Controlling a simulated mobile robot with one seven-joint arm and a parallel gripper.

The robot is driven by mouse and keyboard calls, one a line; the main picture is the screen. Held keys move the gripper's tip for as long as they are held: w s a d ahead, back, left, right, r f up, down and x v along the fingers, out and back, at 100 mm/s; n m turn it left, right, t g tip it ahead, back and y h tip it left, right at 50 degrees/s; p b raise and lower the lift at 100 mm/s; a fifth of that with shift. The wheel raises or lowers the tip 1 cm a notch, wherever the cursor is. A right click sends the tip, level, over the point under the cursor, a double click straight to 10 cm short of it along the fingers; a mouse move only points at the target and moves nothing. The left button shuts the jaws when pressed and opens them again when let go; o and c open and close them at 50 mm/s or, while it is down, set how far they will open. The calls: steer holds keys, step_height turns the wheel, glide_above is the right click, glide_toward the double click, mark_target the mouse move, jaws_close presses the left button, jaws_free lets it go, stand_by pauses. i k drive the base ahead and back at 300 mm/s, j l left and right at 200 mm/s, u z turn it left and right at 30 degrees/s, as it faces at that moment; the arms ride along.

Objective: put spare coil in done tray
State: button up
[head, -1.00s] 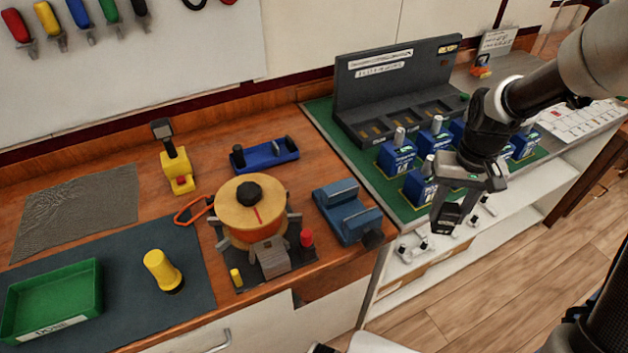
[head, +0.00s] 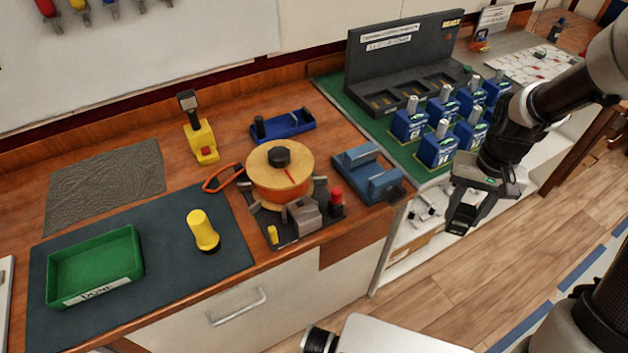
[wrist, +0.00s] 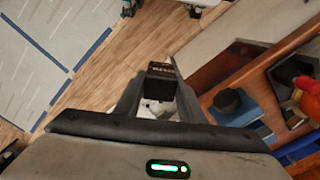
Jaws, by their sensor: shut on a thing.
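The green done tray (head: 98,290), labelled on its front, stands empty on a dark mat at the left in the head view. My gripper (head: 464,218) is at the right, past the bench front and far from the tray. In the wrist view my gripper (wrist: 160,92) is shut on a small dark block with pale lettering, apparently the spare coil (wrist: 161,70). It shows between the fingertips in the head view too (head: 462,214). Its lower side is hidden.
A wooden spool device (head: 290,185), blue vise (head: 370,172) and yellow tool (head: 203,140) stand on the bench. Several blue breakers (head: 437,147) stand near my arm. A white shelf (head: 395,262) lies below.

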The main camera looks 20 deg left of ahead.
mark_target(99, 268)
steer(key=k+j, duration=0.6)
steer(key=k+j+u, duration=0.15)
steer(key=u, duration=0.3)
steer(key=k+j+u, duration=0.25)
steer(key=u, duration=0.25)
steer(key=i+u, duration=0.2)
steer(key=i, duration=0.3)
